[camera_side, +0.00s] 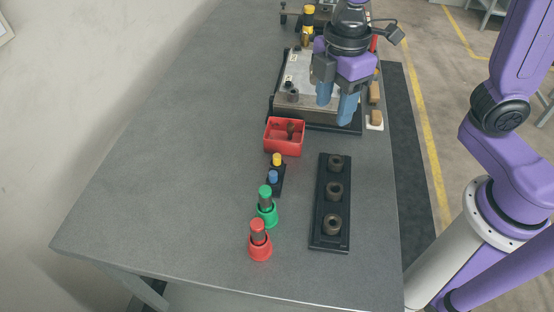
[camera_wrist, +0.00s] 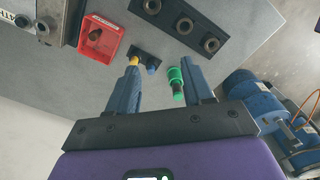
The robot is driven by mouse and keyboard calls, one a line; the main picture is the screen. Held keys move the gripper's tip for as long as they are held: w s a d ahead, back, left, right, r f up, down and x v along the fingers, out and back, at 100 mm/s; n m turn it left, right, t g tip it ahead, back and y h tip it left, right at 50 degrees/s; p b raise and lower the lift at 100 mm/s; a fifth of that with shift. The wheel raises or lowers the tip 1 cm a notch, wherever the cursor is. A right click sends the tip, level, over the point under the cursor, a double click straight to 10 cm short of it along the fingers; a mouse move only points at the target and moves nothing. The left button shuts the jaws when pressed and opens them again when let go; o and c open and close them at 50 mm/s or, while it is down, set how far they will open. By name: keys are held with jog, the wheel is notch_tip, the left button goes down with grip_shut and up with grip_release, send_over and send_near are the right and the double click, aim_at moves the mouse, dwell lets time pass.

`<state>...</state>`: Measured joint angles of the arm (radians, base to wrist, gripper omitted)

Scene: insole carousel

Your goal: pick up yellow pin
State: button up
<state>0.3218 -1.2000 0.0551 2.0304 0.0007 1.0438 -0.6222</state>
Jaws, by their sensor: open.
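The yellow pin (camera_side: 277,159) stands in a small black holder (camera_side: 280,190) near the middle of the bench, with a blue pin (camera_side: 273,176) just in front of it. In the wrist view the yellow pin (camera_wrist: 134,61) shows at the tip of the left finger, which seems to hide part of it; the blue pin (camera_wrist: 151,69) is just right of it. My gripper (camera_side: 336,112) is open and empty, over the metal fixture at the back right, well away from the yellow pin. Its spread fingers also show in the wrist view (camera_wrist: 161,69).
A red box (camera_side: 285,149) sits between the fixture (camera_side: 305,110) and the pin holder. A green piece (camera_side: 266,206) and a red piece (camera_side: 259,241) stand in front. A black rack (camera_side: 331,220) with three dark rings lies to the right. The bench's left side is clear.

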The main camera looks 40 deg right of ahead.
jog(key=w+a+n, duration=0.3)
jog(key=w+a, duration=0.3)
jog(key=w, duration=0.2)
send_over(277, 156)
jog(key=f, duration=1.2)
jog(key=shift+w+a, duration=0.2)
jog(key=shift+w, duration=0.15)
jog(key=shift+s+d+f, duration=0.15)
jog(key=shift+f, duration=1.2)
jog(key=shift+s+d+f, duration=0.1)
jog(key=shift+s+f, duration=0.05)
jog(key=shift+f, duration=1.2)
grip_shut()
